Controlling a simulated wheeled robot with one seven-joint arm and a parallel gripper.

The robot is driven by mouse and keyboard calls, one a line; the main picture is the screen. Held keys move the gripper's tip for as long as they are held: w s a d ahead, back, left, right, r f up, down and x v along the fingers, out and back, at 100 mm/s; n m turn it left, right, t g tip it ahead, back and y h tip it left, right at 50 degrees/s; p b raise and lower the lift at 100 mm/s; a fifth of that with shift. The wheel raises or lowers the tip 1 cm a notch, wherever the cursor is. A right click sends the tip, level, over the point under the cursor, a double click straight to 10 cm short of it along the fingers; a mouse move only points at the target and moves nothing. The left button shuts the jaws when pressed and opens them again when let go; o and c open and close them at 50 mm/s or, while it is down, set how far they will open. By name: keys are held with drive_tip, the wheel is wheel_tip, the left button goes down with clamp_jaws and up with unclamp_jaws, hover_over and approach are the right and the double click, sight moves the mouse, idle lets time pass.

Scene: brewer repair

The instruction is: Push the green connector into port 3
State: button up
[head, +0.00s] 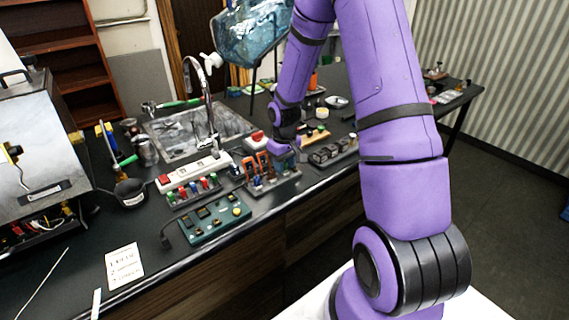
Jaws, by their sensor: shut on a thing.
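My gripper (257,164), with orange fingers, points down and left from the end of my purple arm. It is over a dark block with small coloured parts (272,184) near the counter's front edge. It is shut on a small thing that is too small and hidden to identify. A rack (181,199) to the left holds several small coloured connectors, with a green one (214,178) among them. I cannot make out port numbers or tell which opening is port 3.
A green circuit board (206,222) lies in front of the rack. A white power strip (193,171) with a red switch lies behind it. The sink (185,132) is farther back, and a dark module (333,152) is on the right.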

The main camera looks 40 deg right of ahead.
drive_tip(key=shift+f, duration=0.3)
idle(0.9)
drive_tip(key=o, duration=1)
wheel_tip(320, 180, up, 11)
drive_tip(key=shift+f, duration=0.1)
idle(0.6)
